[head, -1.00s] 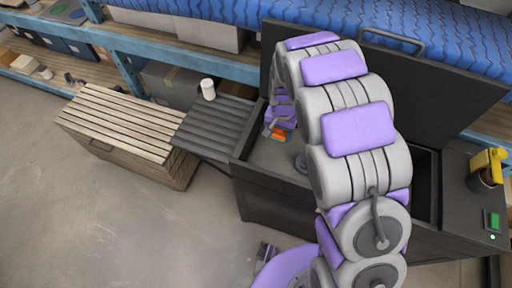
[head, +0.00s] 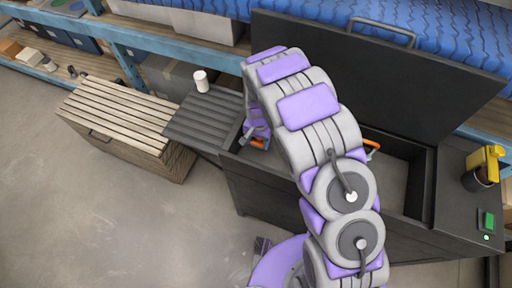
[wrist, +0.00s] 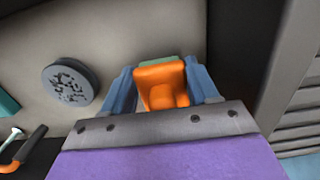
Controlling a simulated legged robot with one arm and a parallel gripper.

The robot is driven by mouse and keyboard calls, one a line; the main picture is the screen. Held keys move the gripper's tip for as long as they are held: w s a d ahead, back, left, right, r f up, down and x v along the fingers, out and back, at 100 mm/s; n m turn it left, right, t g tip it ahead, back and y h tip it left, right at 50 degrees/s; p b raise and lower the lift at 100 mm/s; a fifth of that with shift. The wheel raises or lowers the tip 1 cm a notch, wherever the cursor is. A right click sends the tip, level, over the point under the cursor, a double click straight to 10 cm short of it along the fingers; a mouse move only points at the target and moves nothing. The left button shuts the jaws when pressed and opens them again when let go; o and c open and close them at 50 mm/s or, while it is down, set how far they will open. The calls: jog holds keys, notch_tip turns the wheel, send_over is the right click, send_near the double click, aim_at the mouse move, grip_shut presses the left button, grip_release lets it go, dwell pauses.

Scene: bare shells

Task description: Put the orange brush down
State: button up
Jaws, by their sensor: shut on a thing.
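The orange brush (wrist: 162,88) is between the blue fingers of my gripper (wrist: 162,78) in the wrist view, and the jaws are shut on it. A pale green edge shows at its far end. Beneath it is a pale grey surface; I cannot tell whether the brush touches it. In the head view a little of the orange brush (head: 257,144) shows below my purple gripper (head: 254,128), at the left end of the dark bench box (head: 262,190). My arm hides part of the box.
A dark slatted shelf (head: 208,122) with a white cup (head: 201,81) adjoins on the left, beside a slatted wooden chest (head: 120,118). The black lid (head: 400,75) stands open behind. A round dark disc (wrist: 70,82) and an orange-handled tool (wrist: 22,150) lie left in the wrist view.

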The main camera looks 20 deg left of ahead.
aim_at(254, 152)
jog(key=shift+w+a+f, duration=0.15)
jog(key=shift+w+f, duration=0.15)
jog(key=shift+f, duration=0.45)
jog(key=shift+s+a, duration=0.25)
jog(key=shift+a, duration=0.05)
jog(key=f, duration=0.1)
jog(key=a+f, duration=0.1)
jog(key=f, duration=0.1)
jog(key=shift+s+a+f, duration=0.1)
jog(key=shift+a+f, duration=0.05)
jog(key=shift+a, duration=0.05)
jog(key=shift+s+d+f, duration=0.1)
jog(key=shift+s+d, duration=0.05)
jog(key=shift+d, duration=0.1)
jog(key=shift+c, duration=0.6)
jog(key=shift+d, duration=0.2)
jog(key=o, duration=1.1)
jog(key=shift+s+d+f, duration=0.1)
